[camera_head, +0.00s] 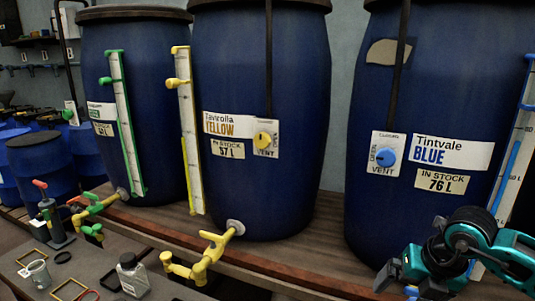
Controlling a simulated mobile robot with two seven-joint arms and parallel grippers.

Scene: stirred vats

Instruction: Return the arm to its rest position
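My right arm, teal and black, comes in at the lower right corner. Its gripper (396,276) is in front of the foot of the blue vat (395,220), labelled Tintvale Blue, in stock 76 L. The gripper is small and dark here, and I cannot tell whether its fingers are open or shut. The arm hides the bottom right of this vat and whatever tap is there. My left gripper is not in view.
The yellow vat (285,185) and green vat (150,160) stand left on a wooden shelf (300,255). A yellow tap (205,262) and green tap (92,208) stick out over a bench holding a glass beaker (38,273) and a bottle (132,274).

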